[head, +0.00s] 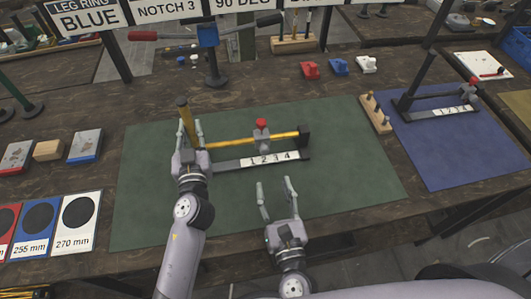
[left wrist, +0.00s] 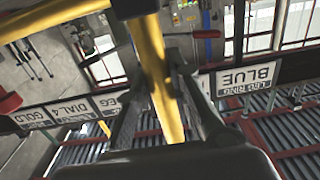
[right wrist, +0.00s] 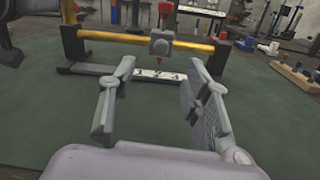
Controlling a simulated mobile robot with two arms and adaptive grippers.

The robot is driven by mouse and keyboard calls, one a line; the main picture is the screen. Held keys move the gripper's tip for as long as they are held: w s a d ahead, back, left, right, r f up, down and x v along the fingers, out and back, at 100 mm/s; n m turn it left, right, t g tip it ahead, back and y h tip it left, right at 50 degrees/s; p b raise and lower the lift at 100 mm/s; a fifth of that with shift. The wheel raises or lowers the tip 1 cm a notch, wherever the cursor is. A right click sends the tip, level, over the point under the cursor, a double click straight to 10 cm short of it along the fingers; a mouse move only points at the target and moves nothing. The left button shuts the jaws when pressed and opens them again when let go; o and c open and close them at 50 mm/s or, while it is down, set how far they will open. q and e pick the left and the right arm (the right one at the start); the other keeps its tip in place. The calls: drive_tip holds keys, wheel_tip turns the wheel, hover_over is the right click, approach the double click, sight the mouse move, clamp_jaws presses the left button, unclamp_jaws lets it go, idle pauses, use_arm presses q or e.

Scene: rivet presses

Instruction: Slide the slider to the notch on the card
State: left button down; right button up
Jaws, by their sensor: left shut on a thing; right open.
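The slider (head: 262,138) is a grey block with a red top, on a horizontal yellow bar (head: 225,141) above the green mat. It also shows in the right wrist view (right wrist: 162,42). Below it lies a white strip (head: 269,158) numbered 1 to 4; the slider is near the middle numbers, but I cannot tell which notch. The card (head: 167,9) at the top reads NOTCH 3. My left gripper (head: 188,135) is shut on the upright yellow lever (head: 183,108) at the bar's left end. My right gripper (head: 277,190) is open and empty, in front of the strip and apart from the slider.
The green mat (head: 150,215) is clear at front left and right. A similar press on a blue mat (head: 450,165) stands right, beside a wooden peg block (head: 375,113). A red-and-blue-handled tool stand (head: 210,60) is behind. Colored blocks (head: 85,146) and diameter cards (head: 78,225) lie left.

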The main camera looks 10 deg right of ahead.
sight(265, 153)
drive_tip(key=shift+s+f+m, duration=0.1)
drive_tip(key=shift+f+m, duration=0.25)
drive_tip(key=shift+m, duration=0.55)
drive_tip(key=shift+w, duration=0.3)
drive_tip(key=w, duration=1.1)
drive_tip(key=shift+w, duration=0.1)
drive_tip(key=shift+c, duration=0.4)
clamp_jaws()
drive_tip(key=shift+d, duration=0.1)
